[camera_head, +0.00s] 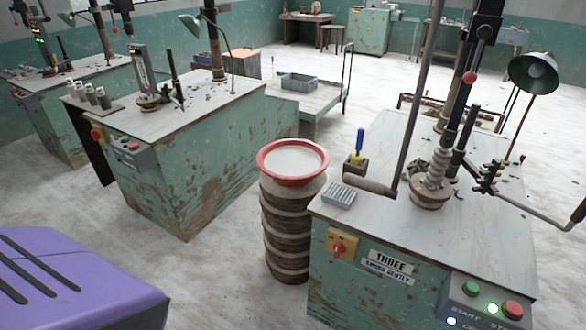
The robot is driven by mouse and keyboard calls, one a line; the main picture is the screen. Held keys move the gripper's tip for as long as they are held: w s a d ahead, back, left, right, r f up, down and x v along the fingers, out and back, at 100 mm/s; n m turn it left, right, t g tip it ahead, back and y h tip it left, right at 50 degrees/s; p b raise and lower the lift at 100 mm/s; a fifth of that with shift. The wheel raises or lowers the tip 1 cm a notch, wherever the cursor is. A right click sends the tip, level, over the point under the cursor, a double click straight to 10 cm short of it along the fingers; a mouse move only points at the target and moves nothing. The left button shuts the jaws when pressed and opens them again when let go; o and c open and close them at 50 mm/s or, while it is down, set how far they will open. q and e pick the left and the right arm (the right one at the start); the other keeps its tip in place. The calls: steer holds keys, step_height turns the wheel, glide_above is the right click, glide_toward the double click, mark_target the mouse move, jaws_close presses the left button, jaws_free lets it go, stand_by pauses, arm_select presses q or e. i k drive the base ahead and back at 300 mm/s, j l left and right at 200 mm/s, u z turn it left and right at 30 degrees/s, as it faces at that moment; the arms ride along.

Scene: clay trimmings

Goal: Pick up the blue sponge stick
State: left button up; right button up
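The blue sponge stick (359,142) stands upright in a small dark yellowish holder (356,163) at the back left part of the right-hand green workbench (470,248). Its blue upper part shows above the holder; its lower end is hidden inside. Neither of my grippers shows in the head view, so nothing is seen touching the stick.
A grey ribbed block (339,195) and a lying roller-like cylinder (367,184) are near the stick. A machine column with a coiled clay piece (436,168) rises to its right. A stacked drum with a red-rimmed basin (293,162) stands left of the bench.

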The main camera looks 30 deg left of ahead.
mark_target(356, 159)
steer(key=i+j+z, duration=0.1)
steer(key=j, duration=0.4)
steer(key=i+j+z, duration=0.1)
steer(key=j, duration=0.4)
steer(key=i+j+z, duration=0.1)
steer(key=j, duration=0.4)
steer(key=i+j+z, duration=0.1)
steer(key=j, duration=0.45)
steer(key=i+j, duration=0.2)
steer(key=j, duration=0.3)
steer(key=z, duration=0.05)
